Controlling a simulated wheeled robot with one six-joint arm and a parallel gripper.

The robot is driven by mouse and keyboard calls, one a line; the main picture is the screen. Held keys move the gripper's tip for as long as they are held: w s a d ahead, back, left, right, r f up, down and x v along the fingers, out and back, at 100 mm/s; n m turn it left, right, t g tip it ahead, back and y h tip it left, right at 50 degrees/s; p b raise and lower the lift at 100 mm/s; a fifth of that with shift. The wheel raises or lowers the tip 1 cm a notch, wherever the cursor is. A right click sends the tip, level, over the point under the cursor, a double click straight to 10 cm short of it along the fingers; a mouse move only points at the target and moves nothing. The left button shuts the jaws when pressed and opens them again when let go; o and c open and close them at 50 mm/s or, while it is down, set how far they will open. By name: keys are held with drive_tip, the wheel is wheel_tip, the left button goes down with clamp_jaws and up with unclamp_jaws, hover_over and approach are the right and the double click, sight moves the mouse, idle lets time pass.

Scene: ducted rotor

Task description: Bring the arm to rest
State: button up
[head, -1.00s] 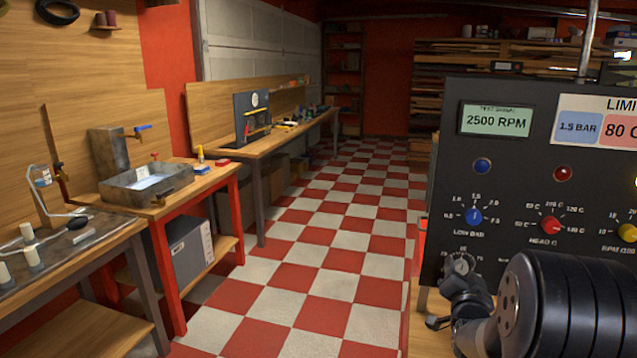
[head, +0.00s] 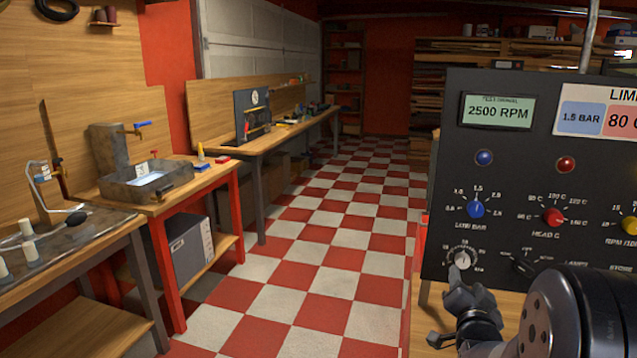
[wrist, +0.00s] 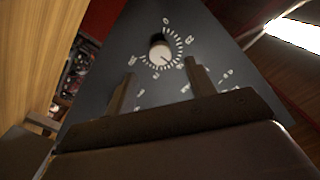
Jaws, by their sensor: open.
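My gripper (head: 459,285) is at the lower right of the head view, in front of the lower left corner of a dark control panel (head: 520,170). In the wrist view my gripper (wrist: 160,82) shows two spread fingers with nothing between them. A pale round knob (wrist: 160,52) with a ring of white marks is on the panel face beyond the fingertips. The same pale knob (head: 462,259) shows just above my gripper in the head view. The fingers appear apart from it, but the exact gap cannot be told.
The panel also carries a blue knob (head: 476,209), a red knob (head: 553,217), and a screen (head: 497,111) reading 2500 RPM. Workbenches line the left wall, one with a metal basin (head: 147,184). The checkered floor (head: 320,240) between is clear.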

sight(463, 263)
drive_tip(key=v, duration=0.4)
drive_tip(key=p+x, duration=0.1)
drive_tip(key=x, duration=0.9)
drive_tip(key=shift+w, duration=0.35)
drive_tip(key=n+p, duration=0.1)
drive_tip(key=p, duration=0.1)
drive_tip(key=shift+r+p, duration=0.2)
drive_tip(key=shift+p, duration=0.1)
drive_tip(key=n+p, duration=0.3)
drive_tip(key=p, duration=0.3)
drive_tip(key=shift+s+n+p, duration=0.1)
drive_tip(key=shift+n+p, duration=0.2)
drive_tip(key=shift+p, duration=0.1)
